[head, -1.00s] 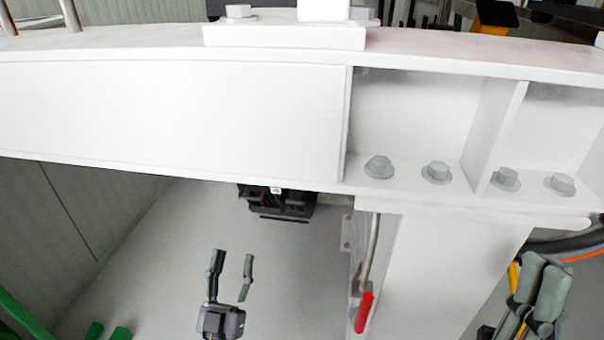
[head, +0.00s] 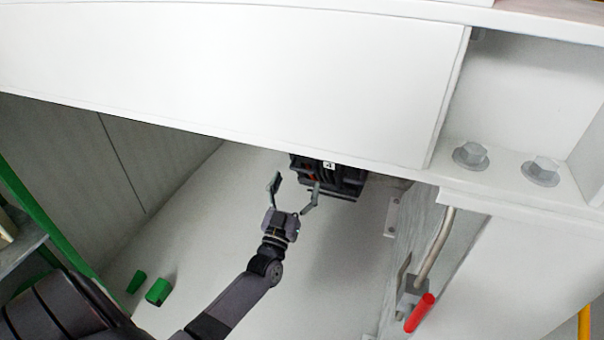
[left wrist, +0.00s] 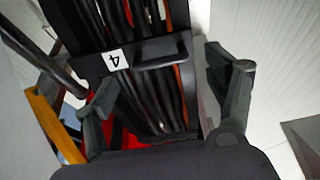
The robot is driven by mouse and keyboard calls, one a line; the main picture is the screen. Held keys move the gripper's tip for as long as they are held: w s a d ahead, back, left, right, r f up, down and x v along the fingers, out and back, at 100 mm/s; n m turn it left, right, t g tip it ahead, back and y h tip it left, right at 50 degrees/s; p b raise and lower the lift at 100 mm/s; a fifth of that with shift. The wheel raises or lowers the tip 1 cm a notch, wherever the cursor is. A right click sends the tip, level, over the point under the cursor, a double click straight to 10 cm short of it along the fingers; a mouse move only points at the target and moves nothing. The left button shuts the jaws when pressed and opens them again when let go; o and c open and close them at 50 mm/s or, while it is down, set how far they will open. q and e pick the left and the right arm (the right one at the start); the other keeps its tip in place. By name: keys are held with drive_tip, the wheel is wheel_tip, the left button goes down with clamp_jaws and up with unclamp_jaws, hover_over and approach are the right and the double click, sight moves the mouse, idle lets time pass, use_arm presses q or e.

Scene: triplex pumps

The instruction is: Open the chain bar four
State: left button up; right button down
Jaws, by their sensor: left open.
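The chain bar four (left wrist: 172,50) is a dark bar with a white "4" label (left wrist: 116,60) across a bundle of black hoses. In the head view the dark chain unit (head: 345,183) hangs under the white beam, its upper part hidden by it. Its label (head: 328,165) shows at the beam's lower edge. My left gripper (head: 296,186) is open and empty, just in front of and below the unit. In the left wrist view its fingers (left wrist: 160,80) stand on either side of the bar. I cannot tell whether they touch it. My right gripper is not in view.
The white beam (head: 220,75) crosses above my left arm. A pipe with a red handle (head: 420,312) stands to the right. Green parts (head: 158,291) lie lower left. An orange-yellow part (left wrist: 48,110) shows at left in the wrist view. Floor around the arm is clear.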

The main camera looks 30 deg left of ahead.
sight(301, 170)
use_arm(q)
drive_tip(key=shift+b+x, duration=0.4)
drive_tip(key=shift+x, duration=2)
drive_tip(key=c, duration=1.7)
drive_tip(key=shift+f, duration=0.1)
